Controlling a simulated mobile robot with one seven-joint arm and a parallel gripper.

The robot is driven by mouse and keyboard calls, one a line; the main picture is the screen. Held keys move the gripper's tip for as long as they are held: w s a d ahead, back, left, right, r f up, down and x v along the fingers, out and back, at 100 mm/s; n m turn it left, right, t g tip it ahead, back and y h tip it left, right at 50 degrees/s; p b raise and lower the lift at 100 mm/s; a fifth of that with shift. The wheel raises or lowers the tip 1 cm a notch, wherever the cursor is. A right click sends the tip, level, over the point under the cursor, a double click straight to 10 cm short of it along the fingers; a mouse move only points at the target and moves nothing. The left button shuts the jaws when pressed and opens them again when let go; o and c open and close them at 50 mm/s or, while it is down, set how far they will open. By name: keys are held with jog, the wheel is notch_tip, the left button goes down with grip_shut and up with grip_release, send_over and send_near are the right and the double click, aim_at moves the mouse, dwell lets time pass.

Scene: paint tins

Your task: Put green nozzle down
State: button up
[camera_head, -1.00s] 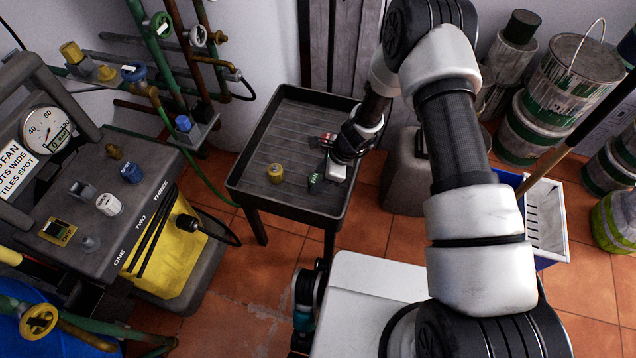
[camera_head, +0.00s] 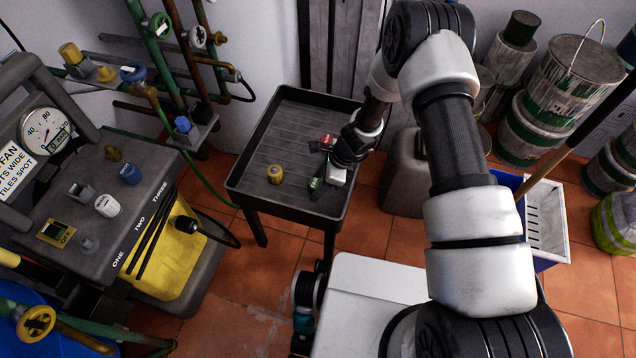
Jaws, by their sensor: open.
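The green nozzle (camera_head: 314,183), marked FAN, is on the dark tray table (camera_head: 250,199), near its front right part. My gripper (camera_head: 322,172) is low over the table right beside the green nozzle. Its jaws are open, though the fingers are small and dark here. I cannot tell whether a finger still touches the nozzle. A yellow nozzle (camera_head: 275,174) stands on the table to the left. A red nozzle (camera_head: 327,140) lies behind my gripper and is partly hidden by it.
A grey machine (camera_head: 95,205) with a gauge and labelled sockets stands at the left. Pipes with valves (camera_head: 160,60) run along the wall behind. Paint tins (camera_head: 560,85) and a blue-and-white bucket (camera_head: 545,215) are at the right.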

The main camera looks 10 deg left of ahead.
jog(key=p+v, duration=0.3)
jog(key=v, duration=0.8)
jog(key=shift+d+r, duration=0.15)
jog(key=shift+r, duration=0.2)
jog(key=d+r+n+t, duration=0.1)
jog(key=d+r+n, duration=0.3)
jog(key=r, duration=1)
jog(key=d+r+n+t, duration=0.2)
jog(key=d+r+n, duration=0.15)
jog(key=r, duration=1.05)
jog(key=s+d+r+n+t+h, duration=0.3)
jog(key=s+d+r+n, duration=0.6)
jog(key=s+d+r, duration=0.5)
jog(key=s+r+h, duration=0.1)
jog(key=s, duration=0.3)
jog(key=shift+s+d+r+h, duration=0.2)
jog(key=shift+d+h, duration=0.1)
notch_tip(320, 180, up, 22)
jog(key=p, duration=2.1)
jog(key=shift+f+p, duration=0.2)
jog(key=shift+p, duration=0.2)
